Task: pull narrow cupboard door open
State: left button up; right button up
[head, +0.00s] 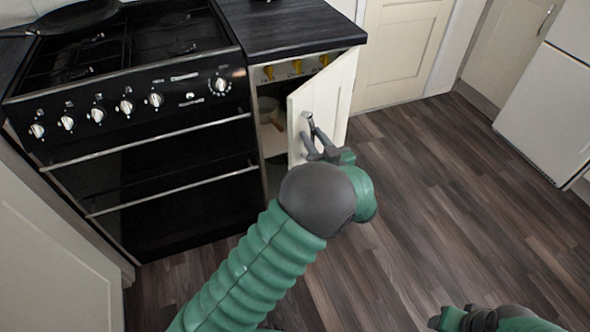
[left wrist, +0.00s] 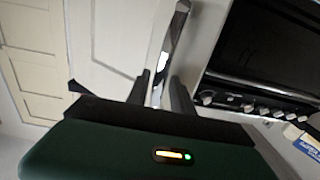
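The narrow cream cupboard door (head: 325,95) stands partly open beside the oven, with its hinge side at the right. Its metal handle (head: 309,120) is near the free edge. My left gripper (head: 315,135) is at the handle, with its two fingers spread apart. In the left wrist view the handle (left wrist: 170,45) runs between the fingers, with a gap visible on at least one side. The dark cupboard inside (head: 270,112) shows left of the door, with a pale bowl-like item in it. Part of my right arm (head: 485,319) shows at the bottom right; its finger state is unclear.
The black oven (head: 150,190) with knobs and two bar handles stands left of the cupboard. A dark worktop (head: 290,28) lies above it. A white appliance (head: 550,110) is at the far right. Wood floor (head: 440,200) right of the door is clear.

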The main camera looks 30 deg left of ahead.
pick_arm(q)
jog(key=w+a+f+m+t+h+b, duration=0.1)
jog(key=w+a+m+t+h+b, duration=0.25)
jog(key=a+b, duration=1)
jog(key=m+g+h+p, duration=0.1)
jog(key=h+p, duration=0.4)
jog(key=p, duration=1.3)
send_near(288, 127)
jog(key=w+f, duration=0.3)
jog(key=s+d+r+m+g+h+p, duration=0.25)
jog(key=d+r+p, duration=0.2)
jog(key=p, duration=0.45)
jog(key=s+d+r+m+g+h+p, duration=0.1)
jog(key=s+d+r+g+p, duration=0.1)
jog(key=s+p, duration=0.4)
jog(key=s+d+r+m+g+h+p, duration=0.2)
jog(key=s+r+g+p, duration=0.3)
jog(key=s+r+p, duration=0.2)
jog(key=shift+s+d+p, duration=0.35)
jog(key=shift+d+p, duration=0.05)
jog(key=shift+p, duration=0.7)
